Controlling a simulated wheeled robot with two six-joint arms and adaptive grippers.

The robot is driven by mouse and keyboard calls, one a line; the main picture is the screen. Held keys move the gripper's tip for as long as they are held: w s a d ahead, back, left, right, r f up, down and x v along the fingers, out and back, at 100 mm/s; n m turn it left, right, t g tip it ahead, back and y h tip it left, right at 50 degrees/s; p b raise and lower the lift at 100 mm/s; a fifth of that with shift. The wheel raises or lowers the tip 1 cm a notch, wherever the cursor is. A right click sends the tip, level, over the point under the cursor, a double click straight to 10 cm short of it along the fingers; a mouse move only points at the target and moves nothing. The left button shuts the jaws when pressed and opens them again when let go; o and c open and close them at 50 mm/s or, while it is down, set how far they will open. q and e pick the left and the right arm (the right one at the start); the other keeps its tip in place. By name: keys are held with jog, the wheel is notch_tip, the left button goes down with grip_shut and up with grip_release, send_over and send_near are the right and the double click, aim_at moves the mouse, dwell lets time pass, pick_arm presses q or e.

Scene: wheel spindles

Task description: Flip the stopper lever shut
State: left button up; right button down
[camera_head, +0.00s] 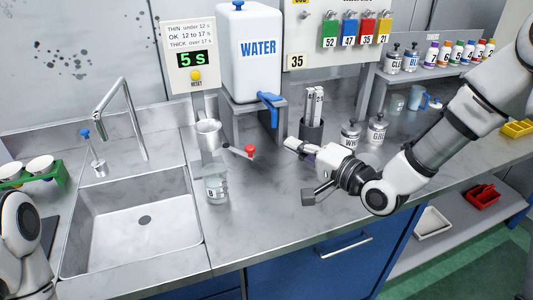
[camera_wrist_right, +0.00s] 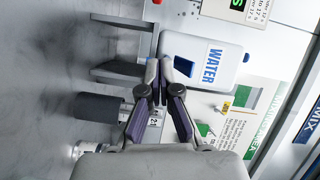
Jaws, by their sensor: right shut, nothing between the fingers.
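The stopper lever (camera_head: 236,149) is a short arm with a red knob (camera_head: 250,151) at its end. It sticks out to the right from below the grey metal cup (camera_head: 208,135), which is held above a clear bottle marked B (camera_head: 217,188). My right gripper (camera_head: 288,145) is shut and empty, to the right of the red knob and apart from it. In the right wrist view its fingertips (camera_wrist_right: 159,82) meet, and a bit of red shows at the top edge. My left arm shows at the lower left, but its gripper is out of view.
The white water tank (camera_head: 250,60) with a blue tap stands on a grey stand behind. A dark holder (camera_head: 312,131) and two lidded jars (camera_head: 377,130) stand near my right gripper. The sink (camera_head: 130,225) lies left. The timer (camera_head: 190,58) reads 5 s.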

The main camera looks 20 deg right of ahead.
jog(key=w+a, duration=0.3)
jog(key=a, duration=0.2)
jog(key=shift+a+f+p, duration=0.3)
jog(key=shift+f+p, duration=0.1)
jog(key=shift+f, duration=0.05)
